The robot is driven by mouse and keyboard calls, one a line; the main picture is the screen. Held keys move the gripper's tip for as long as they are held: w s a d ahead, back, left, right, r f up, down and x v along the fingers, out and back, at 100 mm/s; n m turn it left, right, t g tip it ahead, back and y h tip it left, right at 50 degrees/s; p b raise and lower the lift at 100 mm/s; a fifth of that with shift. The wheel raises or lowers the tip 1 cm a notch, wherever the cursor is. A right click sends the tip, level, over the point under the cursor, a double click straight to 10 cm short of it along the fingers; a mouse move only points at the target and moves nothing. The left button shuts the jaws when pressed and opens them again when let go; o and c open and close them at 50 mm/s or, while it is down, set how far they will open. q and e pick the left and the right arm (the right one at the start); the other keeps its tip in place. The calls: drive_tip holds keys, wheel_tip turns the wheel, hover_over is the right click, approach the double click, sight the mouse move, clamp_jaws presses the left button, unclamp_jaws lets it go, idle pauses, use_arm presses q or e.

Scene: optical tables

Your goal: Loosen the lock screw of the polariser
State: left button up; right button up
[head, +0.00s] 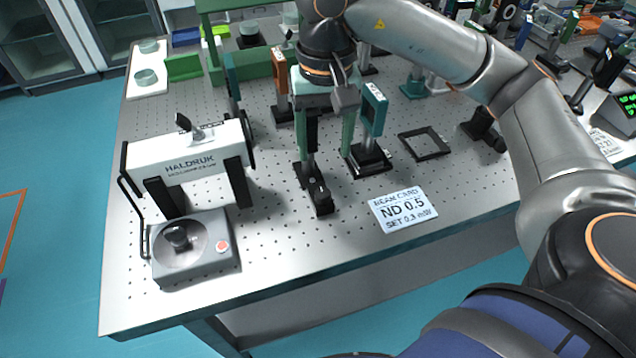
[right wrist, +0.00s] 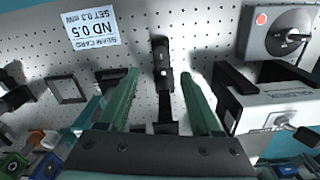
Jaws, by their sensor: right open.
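My right gripper (head: 326,152) points down over the optical table, its two green fingers apart with nothing clamped. In the head view a slim black mount (head: 312,132) shows between the fingers, above a long black base (head: 318,192) on the table. In the right wrist view this black base (right wrist: 161,52) lies between and beyond the open fingertips (right wrist: 160,75). A teal-framed optic (head: 374,108) on a black foot stands just right of the gripper. I cannot tell for sure which mount is the polariser, and its lock screw is not clearly made out. My left gripper is out of view.
The white HALDRUK unit (head: 185,165) and a grey control box (head: 190,248) with a knob and red button stand left. A card reading ND 0.5 (head: 403,209) and a black square frame (head: 424,144) lie right. Orange (head: 280,84) and green mounts crowd the back. The table's front strip is bare.

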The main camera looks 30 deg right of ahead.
sight(323, 191)
wheel_tip(323, 191, down, 10)
drive_tip(key=shift+f, duration=0.1)
idle(0.4)
clamp_jaws()
idle(0.3)
